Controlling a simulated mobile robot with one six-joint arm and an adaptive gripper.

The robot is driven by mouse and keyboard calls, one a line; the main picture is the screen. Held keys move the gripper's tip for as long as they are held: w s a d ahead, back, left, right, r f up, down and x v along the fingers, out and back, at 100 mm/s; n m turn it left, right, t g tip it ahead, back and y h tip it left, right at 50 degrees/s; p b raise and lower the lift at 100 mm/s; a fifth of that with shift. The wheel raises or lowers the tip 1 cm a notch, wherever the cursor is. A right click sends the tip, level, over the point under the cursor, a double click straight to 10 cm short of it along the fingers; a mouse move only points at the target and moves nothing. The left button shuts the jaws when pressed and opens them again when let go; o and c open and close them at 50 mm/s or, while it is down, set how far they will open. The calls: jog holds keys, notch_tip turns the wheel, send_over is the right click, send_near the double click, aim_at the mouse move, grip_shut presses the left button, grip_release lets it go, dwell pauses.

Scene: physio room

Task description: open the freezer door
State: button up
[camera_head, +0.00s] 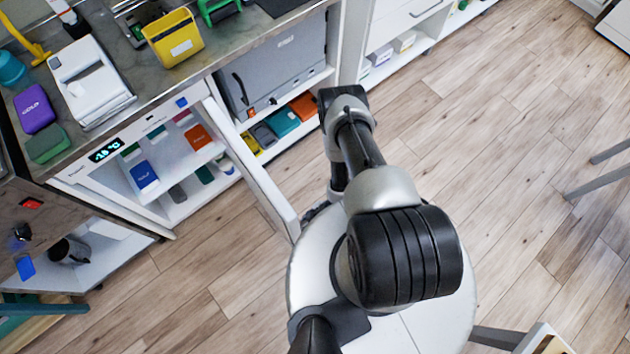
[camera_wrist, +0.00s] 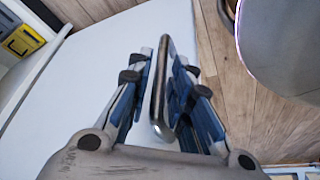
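The freezer (camera_head: 75,172) is a white under-counter unit with a lit display at the left in the head view. Its door (camera_head: 255,170) stands wide open, seen nearly edge-on, with shelves and coloured packs visible inside. In the wrist view the white door face (camera_wrist: 95,70) fills the left and middle. A grey metal bar handle (camera_wrist: 160,85) stands out from it. My gripper (camera_wrist: 163,80) has one finger on each side of the handle, and the pads appear closed against it. In the head view my arm hides most of the gripper.
The counter (camera_head: 120,60) above holds a white device, a yellow bin (camera_head: 173,38) and purple and green packs. A grey box-shaped appliance (camera_head: 275,70) sits on the shelf beyond the door. Wooden floor (camera_head: 500,130) is clear at the right; a stool leg (camera_head: 600,180) shows at the right edge.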

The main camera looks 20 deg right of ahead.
jog(key=v, duration=0.9)
jog(key=shift+r, duration=0.3)
jog(key=shift+d, duration=0.1)
jog(key=w+d+r+m+h, duration=0.2)
jog(key=w+d+r, duration=0.3)
jog(key=w+r, duration=0.5)
jog(key=w+d+r+m+h, duration=0.15)
jog(key=w+d+r, duration=0.4)
jog(key=r, duration=0.75)
notch_tip(320, 180, up, 18)
jog(key=w+m+t+h, duration=0.1)
jog(key=w+m+h, duration=0.1)
jog(key=m, duration=0.1)
jog(key=s+a+r+m, duration=0.1)
jog(key=s+a+r, duration=0.1)
jog(key=r, duration=0.3)
jog(key=s+a+r+m, duration=0.2)
jog(key=s+r, duration=0.1)
jog(key=r, duration=0.2)
jog(key=s+a+r+m+t+y, duration=0.1)
jog(key=s+a+r+m, duration=0.2)
jog(key=s+a+r, duration=0.4)
jog(key=s+r, duration=0.3)
jog(key=s, duration=0.4)
jog(key=shift+r+m+t, duration=0.35)
jog(key=shift+t, duration=0.05)
